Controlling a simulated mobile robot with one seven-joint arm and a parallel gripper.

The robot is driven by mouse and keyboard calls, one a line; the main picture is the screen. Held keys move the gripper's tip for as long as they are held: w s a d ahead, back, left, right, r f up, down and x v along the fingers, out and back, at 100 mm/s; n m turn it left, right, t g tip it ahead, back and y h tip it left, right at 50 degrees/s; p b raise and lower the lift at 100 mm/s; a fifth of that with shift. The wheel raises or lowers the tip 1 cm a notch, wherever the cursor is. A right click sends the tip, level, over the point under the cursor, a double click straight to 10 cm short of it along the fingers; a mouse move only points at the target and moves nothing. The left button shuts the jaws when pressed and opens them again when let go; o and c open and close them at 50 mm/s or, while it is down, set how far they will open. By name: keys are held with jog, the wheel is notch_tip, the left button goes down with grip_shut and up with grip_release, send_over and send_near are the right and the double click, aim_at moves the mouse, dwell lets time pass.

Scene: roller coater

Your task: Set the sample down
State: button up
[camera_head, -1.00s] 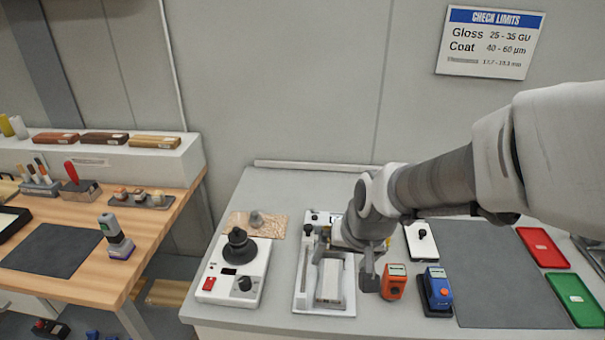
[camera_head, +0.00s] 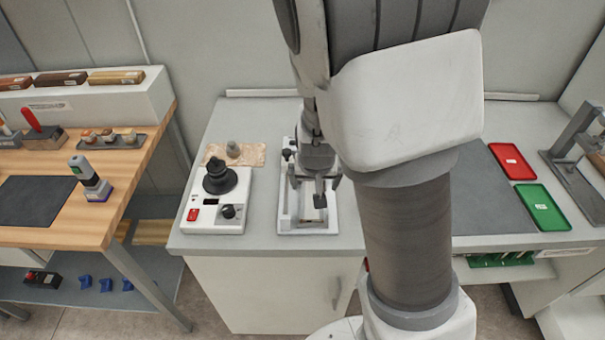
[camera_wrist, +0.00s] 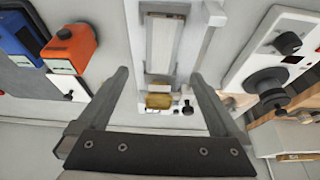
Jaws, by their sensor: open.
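My gripper (camera_head: 320,192) is over the white tray-like device (camera_head: 287,226) on the grey counter. In the wrist view my gripper (camera_wrist: 160,76) has its two fingers wide apart, with nothing held between them. A long pale panel (camera_wrist: 163,40) lies in the device, ahead of the fingers. A small yellow-tan block (camera_wrist: 158,101) shows at the device's end, between the fingers in the picture. I cannot tell for sure which piece is the sample. In the head view, my gripper and arm hide part of the device.
A white unit with a black knob (camera_head: 217,178) stands left of the device. Orange (camera_wrist: 71,47) and blue (camera_wrist: 22,35) gadgets stand on its other side. Red (camera_head: 511,162) and green (camera_head: 542,206) trays lie at the counter's right. A wooden bench (camera_head: 120,180) is at the left.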

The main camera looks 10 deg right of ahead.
jog(key=b, duration=0.2)
send_over(312, 203)
jog(key=s, duration=0.2)
jog(key=f, duration=0.5)
jog(key=shift+w, duration=0.25)
jog(key=shift+a+b+x, duration=0.2)
jog(key=shift+b+x, duration=0.2)
jog(key=shift+x, duration=2.15)
jog(key=shift+s+f, duration=0.1)
jog(key=c, duration=1.5)
